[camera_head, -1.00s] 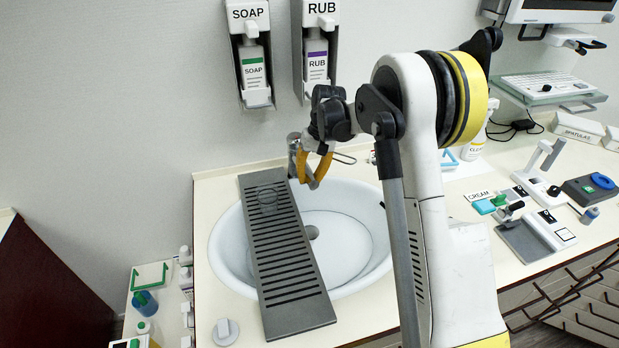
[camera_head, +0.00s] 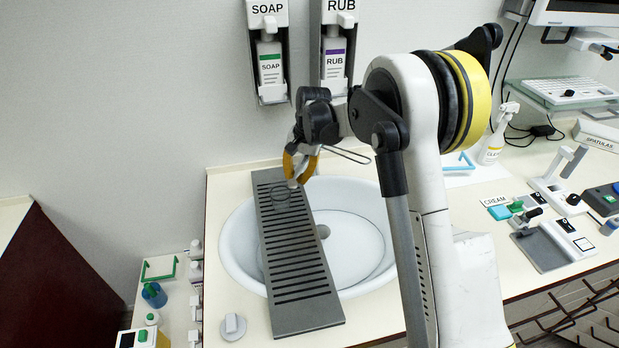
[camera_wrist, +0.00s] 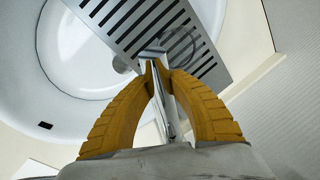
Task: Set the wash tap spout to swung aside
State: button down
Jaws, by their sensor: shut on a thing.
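My gripper (camera_head: 298,168) has yellow fingers shut on the metal tap spout, above the back-left part of the wash basin (camera_head: 240,238). In the wrist view my gripper (camera_wrist: 157,68) has its fingertips close together, with the shiny spout (camera_wrist: 170,108) between them. In the head view only a small pale tip of the spout (camera_head: 292,183) shows below the fingers, over the slotted grey rack (camera_head: 312,318). The tap's base is hidden behind my gripper and wrist.
The rack lies across the left of the basin, with a clear ring (camera_head: 281,194) at its far end. Soap (camera_head: 270,62) and rub (camera_head: 334,58) dispensers hang on the wall close above my wrist. A grey-white knob (camera_head: 232,325) sits at the front left.

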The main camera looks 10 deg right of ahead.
jog(key=shift+w+a+m+t, duration=0.15)
jog(key=shift+w+a+m, duration=0.45)
jog(key=shift+a+m, duration=0.2)
jog(key=shift+w+a+m+t, duration=0.15)
jog(key=shift+w+a+m, duration=0.5)
jog(key=shift+a, duration=0.25)
jog(key=c, duration=1.2)
grip_release()
jog(key=shift+a, duration=0.1)
jog(key=shift+r, duration=0.15)
jog(key=v, duration=1.2)
jog(key=shift+a, duration=0.15)
